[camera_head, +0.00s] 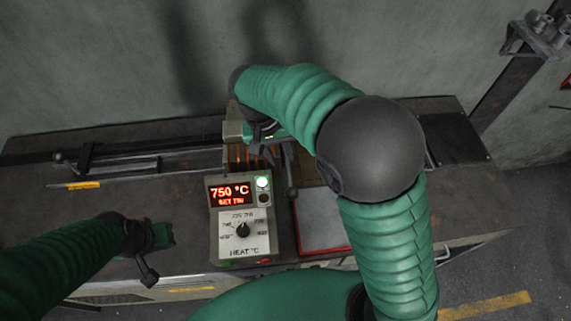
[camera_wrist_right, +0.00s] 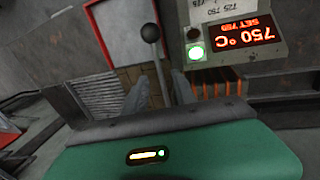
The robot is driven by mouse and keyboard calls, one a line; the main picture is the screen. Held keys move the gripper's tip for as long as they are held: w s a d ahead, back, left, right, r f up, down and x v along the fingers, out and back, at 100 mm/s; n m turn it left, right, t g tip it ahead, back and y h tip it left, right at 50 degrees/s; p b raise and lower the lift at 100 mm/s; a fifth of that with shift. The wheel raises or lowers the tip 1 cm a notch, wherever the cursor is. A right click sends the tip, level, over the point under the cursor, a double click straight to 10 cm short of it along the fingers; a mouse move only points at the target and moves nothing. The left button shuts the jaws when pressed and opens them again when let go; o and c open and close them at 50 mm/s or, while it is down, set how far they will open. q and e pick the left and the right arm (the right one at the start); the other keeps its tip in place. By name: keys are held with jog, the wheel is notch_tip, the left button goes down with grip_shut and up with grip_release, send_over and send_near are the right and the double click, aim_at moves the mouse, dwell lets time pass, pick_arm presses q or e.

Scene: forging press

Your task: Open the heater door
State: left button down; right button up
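The heater's control box (camera_head: 240,238) stands mid-bench with a red 750 °C display and a lit green lamp; it shows upside down in the right wrist view (camera_wrist_right: 236,58). Orange-brown bars (camera_head: 240,155) of the heater show behind it. A dark lever with a ball knob (camera_head: 292,192) rises beside the box; its rod and knob (camera_wrist_right: 151,33) also show in the right wrist view. My right gripper (camera_wrist_right: 160,95) is open, one finger on each side of the rod; I see no clear contact. My left gripper (camera_head: 149,272) hangs at the bench's front; its fingers are unclear.
A red-edged tray (camera_head: 322,250) lies right of the control box, partly behind my right arm. A yellow marking (camera_head: 84,185) and a dark rail lie on the left of the bench. A grey wall (camera_head: 90,60) stands close behind.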

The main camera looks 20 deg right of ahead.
aim_at(288, 171)
jog(key=x, duration=0.6)
jog(key=shift+w+d, duration=0.4)
jog(key=shift+s+d+f, duration=0.1)
jog(key=shift+s+f, duration=0.05)
jog(key=shift+f, duration=0.15)
jog(key=shift+s+f, duration=0.1)
jog(key=shift+s, duration=0.15)
jog(key=shift+w+a, duration=0.1)
jog(key=shift+a, duration=0.2)
jog(key=shift+c, duration=0.3)
jog(key=shift+w, duration=0.1)
jog(key=c, duration=0.5)
jog(key=shift+d, duration=0.2)
grip_shut()
jog(key=shift+a, duration=0.1)
